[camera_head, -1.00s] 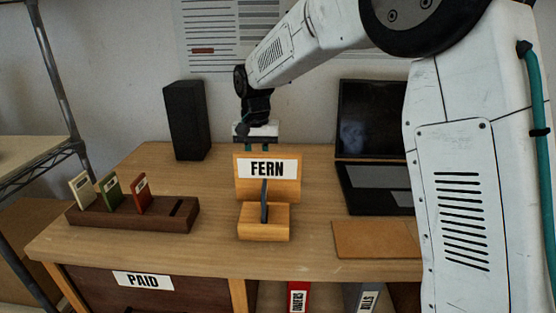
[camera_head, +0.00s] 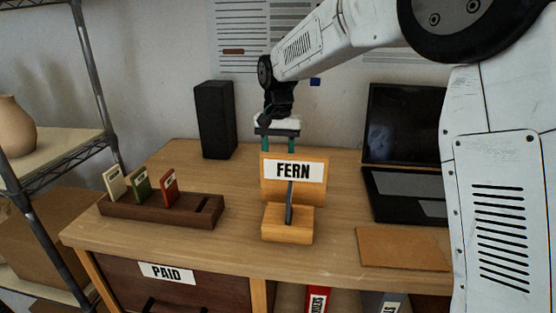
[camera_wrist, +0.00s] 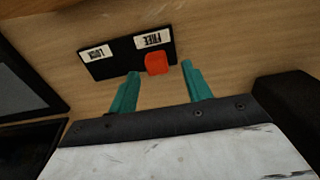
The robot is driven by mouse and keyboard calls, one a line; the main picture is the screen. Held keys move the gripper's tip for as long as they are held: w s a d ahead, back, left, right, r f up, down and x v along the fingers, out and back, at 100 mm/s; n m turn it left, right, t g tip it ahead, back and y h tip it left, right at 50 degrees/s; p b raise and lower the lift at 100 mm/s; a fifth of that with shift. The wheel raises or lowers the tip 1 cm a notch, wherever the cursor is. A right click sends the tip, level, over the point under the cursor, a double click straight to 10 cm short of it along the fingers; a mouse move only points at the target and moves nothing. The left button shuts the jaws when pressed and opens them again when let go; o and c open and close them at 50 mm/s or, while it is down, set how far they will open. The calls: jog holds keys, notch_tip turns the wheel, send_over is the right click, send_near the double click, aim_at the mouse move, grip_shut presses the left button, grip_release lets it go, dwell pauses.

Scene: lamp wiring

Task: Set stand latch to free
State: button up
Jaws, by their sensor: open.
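The FERN stand (camera_head: 272,225) is a light wooden block with a upright back board, a white FERN label and a dark upright lever. It stands on the desk in the head view. The latch plate (camera_wrist: 118,66) shows in the wrist view as a black strip with white LOCK and FREE labels, upside down. Its red knob (camera_wrist: 157,64) sits at the FREE end, by that label. My gripper (camera_head: 278,146) is open behind the stand's board, which hides the latch in the head view. In the wrist view my teal fingers (camera_wrist: 160,69) lie either side of the knob, with gaps.
A dark rack (camera_head: 150,208) with several colored cards stands left on the desk. A black speaker (camera_head: 214,120) is at the back. A laptop (camera_head: 400,190) and a brown pad (camera_head: 400,248) lie to the right. Bare desk lies between rack and stand.

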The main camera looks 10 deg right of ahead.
jog(key=shift+r, duration=2.8)
jog(key=shift+s, duration=0.1)
